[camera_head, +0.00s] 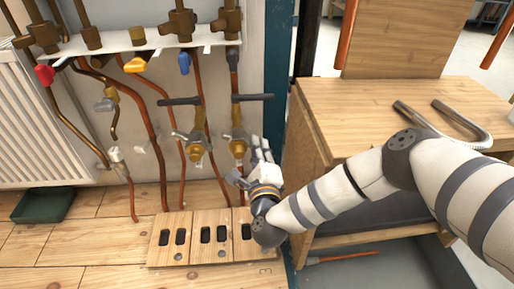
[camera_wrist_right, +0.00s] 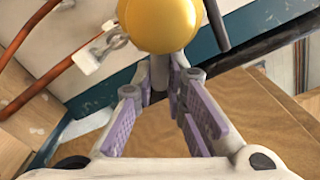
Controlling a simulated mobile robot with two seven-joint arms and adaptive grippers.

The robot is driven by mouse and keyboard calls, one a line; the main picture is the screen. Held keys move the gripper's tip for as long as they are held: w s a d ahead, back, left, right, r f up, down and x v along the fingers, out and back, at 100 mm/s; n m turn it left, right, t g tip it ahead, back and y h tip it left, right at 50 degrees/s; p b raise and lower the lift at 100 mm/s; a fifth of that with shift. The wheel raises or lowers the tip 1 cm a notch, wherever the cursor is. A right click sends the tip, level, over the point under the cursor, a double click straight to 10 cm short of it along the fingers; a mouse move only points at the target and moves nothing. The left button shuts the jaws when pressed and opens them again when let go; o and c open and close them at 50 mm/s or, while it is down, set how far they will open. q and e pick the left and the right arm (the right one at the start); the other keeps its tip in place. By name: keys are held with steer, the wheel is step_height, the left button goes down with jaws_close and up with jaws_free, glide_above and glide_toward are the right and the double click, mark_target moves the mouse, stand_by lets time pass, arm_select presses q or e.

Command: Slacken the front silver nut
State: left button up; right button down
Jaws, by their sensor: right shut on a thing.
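Two brass valves with dark T-handles hang side by side, the left valve (camera_head: 195,138) and the right valve (camera_head: 238,143). My right gripper (camera_head: 250,168) is beside the lower end of the right valve, its fingers partly hidden by my wrist. In the wrist view a round yellow brass part (camera_wrist_right: 160,22) fills the top middle. Just below it, a small silver-grey piece (camera_wrist_right: 159,74), seemingly the front silver nut, sits between the fingertips of my right gripper (camera_wrist_right: 160,88). The gripper is shut on this piece; the nut's outline is mostly hidden. My left gripper is not in view.
Wooden blocks with dark slots (camera_head: 175,252) lie below the valves. Copper pipes (camera_head: 157,150) run down the wall, left of the valves.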

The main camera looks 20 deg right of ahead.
steer(key=shift+s+d+r+n+p, duration=0.1)
steer(key=shift+d+r+n+p, duration=0.05)
steer(key=shift+r+n+p, duration=0.9)
steer(key=n+p, duration=0.1)
steer(key=n, duration=0.1)
steer(key=r+n+p, duration=0.1)
steer(key=n, duration=0.1)
steer(key=shift+d+r+p, duration=0.15)
steer(key=shift+r+p, duration=0.05)
steer(key=shift+p, duration=0.15)
steer(key=r+n+p, duration=0.1)
steer(key=n+p, duration=0.1)
steer(key=n, duration=0.1)
steer(key=shift+r+n, duration=0.2)
steer(key=shift+n, duration=0.05)
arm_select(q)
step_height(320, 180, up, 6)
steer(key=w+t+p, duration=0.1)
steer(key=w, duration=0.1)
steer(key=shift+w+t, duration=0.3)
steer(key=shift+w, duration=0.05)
arm_select(e)
steer(key=shift+a+r+n, duration=0.25)
steer(key=shift+n, duration=0.55)
steer(key=shift+a+r+n, duration=0.2)
steer(key=shift+n, duration=0.6)
steer(key=c, duration=1.6)
jaws_free()
steer(key=shift+c, duration=0.2)
